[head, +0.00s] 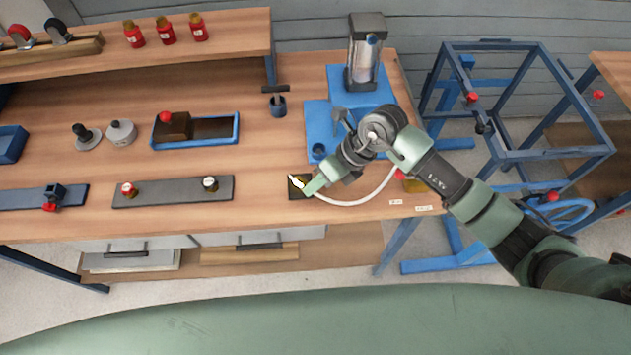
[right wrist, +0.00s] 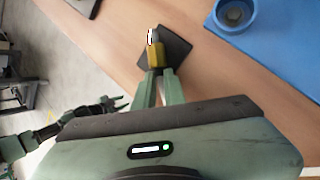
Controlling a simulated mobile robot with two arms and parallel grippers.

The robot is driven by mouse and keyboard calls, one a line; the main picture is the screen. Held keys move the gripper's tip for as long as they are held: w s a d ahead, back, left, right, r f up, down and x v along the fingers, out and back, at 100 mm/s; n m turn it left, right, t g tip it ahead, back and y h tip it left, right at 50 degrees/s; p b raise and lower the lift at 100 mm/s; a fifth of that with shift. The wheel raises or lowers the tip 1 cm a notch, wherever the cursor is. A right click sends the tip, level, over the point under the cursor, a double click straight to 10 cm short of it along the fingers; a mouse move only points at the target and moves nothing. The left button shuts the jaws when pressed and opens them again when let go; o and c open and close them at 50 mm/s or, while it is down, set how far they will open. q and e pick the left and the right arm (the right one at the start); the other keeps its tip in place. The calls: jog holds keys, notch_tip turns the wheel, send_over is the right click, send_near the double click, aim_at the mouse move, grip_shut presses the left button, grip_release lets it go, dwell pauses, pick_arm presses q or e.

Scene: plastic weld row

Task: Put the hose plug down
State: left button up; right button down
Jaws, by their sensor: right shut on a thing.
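My right gripper (head: 313,184) is shut on the hose plug (head: 297,182), which has a brass body and a pale tip. The plug shows in the right wrist view (right wrist: 156,52) at the ends of the two green fingers (right wrist: 158,82). It is over a small dark square pad (head: 296,194) near the table's front edge; I cannot tell whether it touches the pad. A white hose (head: 352,202) curves to the right from beside the gripper. My left gripper seems to show small at the left of the right wrist view (right wrist: 112,104); its jaws are unclear.
A blue fixture (head: 322,118) with a clear cylinder (head: 364,58) stands behind my right gripper. A grey strip (head: 145,194) with two small fittings lies left of the pad. Bare wood lies between them. A blue frame (head: 500,155) stands right of the table.

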jog(key=shift+f, duration=0.1)
jog(key=shift+f, duration=0.15)
jog(key=c, duration=1.5)
grip_release()
jog(key=shift+r, duration=0.25)
jog(key=shift+d+r, duration=0.2)
jog(key=shift+r, duration=0.05)
jog(key=b+v, duration=0.1)
jog(key=v, duration=1)
jog(key=shift+r+b, duration=0.15)
jog(key=shift+b, duration=0.25)
jog(key=shift+d, duration=0.1)
